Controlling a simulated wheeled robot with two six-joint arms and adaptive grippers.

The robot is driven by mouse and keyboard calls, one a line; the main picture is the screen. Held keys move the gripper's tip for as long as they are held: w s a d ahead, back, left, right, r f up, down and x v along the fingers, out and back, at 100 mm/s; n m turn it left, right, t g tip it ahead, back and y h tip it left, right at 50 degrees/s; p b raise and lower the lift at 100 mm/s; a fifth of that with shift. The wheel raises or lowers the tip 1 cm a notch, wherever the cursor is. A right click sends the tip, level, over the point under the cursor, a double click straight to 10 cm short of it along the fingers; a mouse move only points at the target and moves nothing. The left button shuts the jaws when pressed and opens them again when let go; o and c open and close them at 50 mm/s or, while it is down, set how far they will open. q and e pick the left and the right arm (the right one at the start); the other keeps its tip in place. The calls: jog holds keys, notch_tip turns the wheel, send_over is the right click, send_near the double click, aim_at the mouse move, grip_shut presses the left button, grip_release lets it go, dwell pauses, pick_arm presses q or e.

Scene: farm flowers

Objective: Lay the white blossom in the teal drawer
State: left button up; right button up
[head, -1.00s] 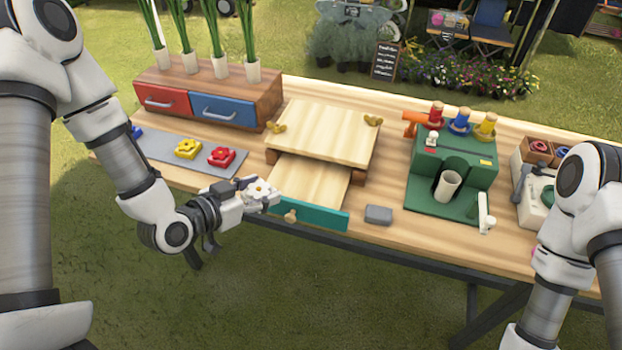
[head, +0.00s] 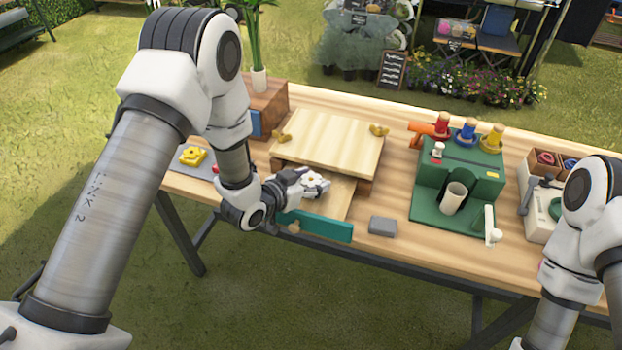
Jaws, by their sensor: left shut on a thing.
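The white blossom (head: 314,179) with a yellow centre is held in my left gripper (head: 306,183), which is shut on it. Gripper and blossom are over the left part of the open teal drawer (head: 322,228). The drawer sticks out toward me from under a wooden board (head: 330,138), with its pale wooden floor (head: 340,198) partly showing. My gripper and wrist hide the drawer's left side. I cannot tell whether the blossom touches the drawer floor. My right arm shows at the right edge, but its gripper is out of view.
A grey block (head: 382,226) lies right of the drawer. A green stand with coloured spools (head: 455,185) is further right. A wooden chest (head: 267,105) stands behind.

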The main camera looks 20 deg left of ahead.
pick_arm(q)
jog(key=shift+s, duration=0.1)
jog(key=shift+f, duration=0.2)
jog(key=shift+f+b, duration=0.45)
jog(key=shift+b, duration=0.05)
jog(key=o, duration=1.1)
jog(key=shift+r, duration=0.1)
jog(key=shift+r+p, duration=0.4)
jog(key=b+v, duration=0.1)
jog(key=v, duration=1.1)
jog(key=shift+r, duration=0.2)
